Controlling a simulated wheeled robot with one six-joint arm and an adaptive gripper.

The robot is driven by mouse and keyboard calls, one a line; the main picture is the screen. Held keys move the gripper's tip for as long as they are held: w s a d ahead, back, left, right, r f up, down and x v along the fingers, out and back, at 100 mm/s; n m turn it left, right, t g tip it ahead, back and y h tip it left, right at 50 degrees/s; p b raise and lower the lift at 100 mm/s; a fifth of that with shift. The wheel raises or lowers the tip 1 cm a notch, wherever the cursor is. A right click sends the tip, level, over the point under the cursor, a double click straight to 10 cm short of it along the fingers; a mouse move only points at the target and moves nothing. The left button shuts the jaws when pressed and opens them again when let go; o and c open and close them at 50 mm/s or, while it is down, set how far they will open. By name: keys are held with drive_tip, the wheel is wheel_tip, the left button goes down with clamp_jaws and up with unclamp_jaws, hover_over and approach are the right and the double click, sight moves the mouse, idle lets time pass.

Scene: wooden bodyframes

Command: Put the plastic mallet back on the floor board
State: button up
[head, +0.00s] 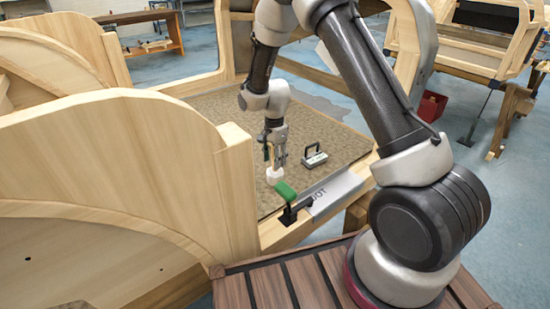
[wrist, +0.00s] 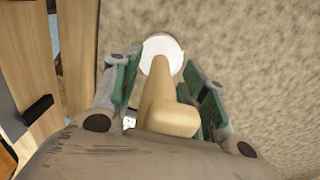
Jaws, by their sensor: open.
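The plastic mallet has a white head (head: 274,176) and a pale wooden-looking handle (wrist: 157,95). In the head view the white head is low over the speckled floor board (head: 225,112), near its front edge; I cannot tell for sure whether it touches. My gripper (head: 275,153) is just above it, pointing down. In the wrist view my gripper (wrist: 160,68) is open, with a green-padded finger on each side of the handle and visible gaps beside it. Part of the handle's near end is hidden by the gripper's body.
A green-handled clamp (head: 286,191) sits on the front rail, close to the mallet. A dark-handled tool (head: 314,155) stands on the floor board to the right. A tall curved wooden side panel (head: 130,170) rises on the left. The board behind is clear.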

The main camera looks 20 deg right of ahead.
wheel_tip(320, 180, up, 12)
drive_tip(key=shift+w+r, duration=0.1)
drive_tip(key=shift+r, duration=0.1)
drive_tip(key=s+d+r+n+t, duration=0.1)
drive_tip(key=s+d+r+n, duration=0.15)
drive_tip(key=s+r, duration=0.2)
drive_tip(key=s+d+r+n, duration=0.1)
drive_tip(key=s+d+r, duration=0.2)
drive_tip(key=r, duration=0.3)
drive_tip(key=s+d+r+n+t, duration=0.1)
drive_tip(key=s+d+r+n, duration=0.15)
drive_tip(key=r, duration=0.35)
drive_tip(key=s+d+r+n+t, duration=0.1)
drive_tip(key=s+d+r+n, duration=0.1)
drive_tip(key=s, duration=0.9)
drive_tip(key=s+d+r+n+t, duration=0.1)
drive_tip(key=s+d+r+n, duration=0.2)
drive_tip(key=s, duration=0.8)
drive_tip(key=shift+s+d+r+n, duration=0.15)
drive_tip(key=shift+d+n, duration=0.8)
drive_tip(key=shift+n, duration=0.25)
